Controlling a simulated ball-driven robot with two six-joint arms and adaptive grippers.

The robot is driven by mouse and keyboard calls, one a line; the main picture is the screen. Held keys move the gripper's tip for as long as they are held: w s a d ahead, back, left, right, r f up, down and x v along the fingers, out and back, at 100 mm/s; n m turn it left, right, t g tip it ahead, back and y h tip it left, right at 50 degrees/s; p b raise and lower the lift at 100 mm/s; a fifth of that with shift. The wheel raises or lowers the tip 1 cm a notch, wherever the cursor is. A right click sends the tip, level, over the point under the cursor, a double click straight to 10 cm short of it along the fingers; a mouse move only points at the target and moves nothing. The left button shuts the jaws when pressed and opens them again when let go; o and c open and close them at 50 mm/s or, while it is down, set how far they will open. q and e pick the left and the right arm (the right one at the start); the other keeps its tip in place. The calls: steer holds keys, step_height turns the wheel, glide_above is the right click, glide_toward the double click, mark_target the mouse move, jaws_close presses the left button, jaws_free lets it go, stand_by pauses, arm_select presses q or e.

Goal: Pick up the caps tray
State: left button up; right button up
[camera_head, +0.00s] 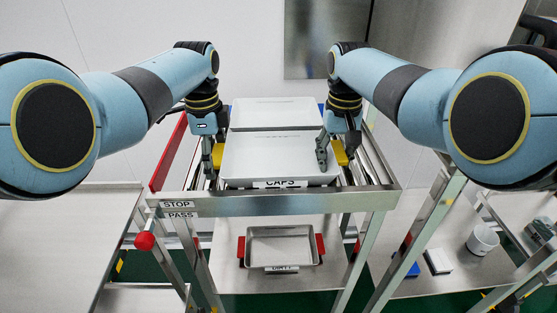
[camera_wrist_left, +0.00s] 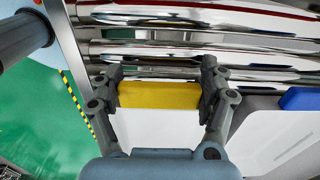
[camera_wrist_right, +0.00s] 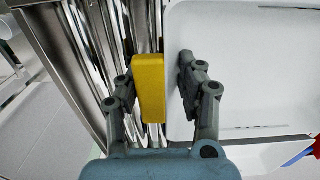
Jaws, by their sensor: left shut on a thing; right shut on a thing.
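The caps tray (camera_head: 262,155) is a white tray with a CAPS label (camera_head: 281,183) on its front and a yellow handle on each side. It lies on the upper level of a metal rack. My left gripper (camera_head: 211,158) is at its left handle (camera_head: 218,156); the left wrist view shows that yellow handle (camera_wrist_left: 159,95) between the fingers (camera_wrist_left: 160,85). My right gripper (camera_head: 335,152) is at its right handle (camera_head: 340,153), one finger over the tray's inside. The right wrist view shows the yellow handle (camera_wrist_right: 149,88) between the fingers (camera_wrist_right: 155,82), with a visible gap to the right finger.
Another white tray (camera_head: 277,112) with blue handles lies directly behind. Metal rails flank the trays, with a STOP/PASS sign (camera_head: 178,210) on the front bar. A metal tray with red handles (camera_head: 281,232) sits on the lower shelf. A white cup (camera_head: 482,240) stands at right.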

arm_select(q)
steer(key=shift+c, duration=0.4)
arm_select(e)
jaws_close()
arm_select(q)
steer(key=shift+r, duration=0.1)
arm_select(e)
steer(key=shift+d, duration=0.1)
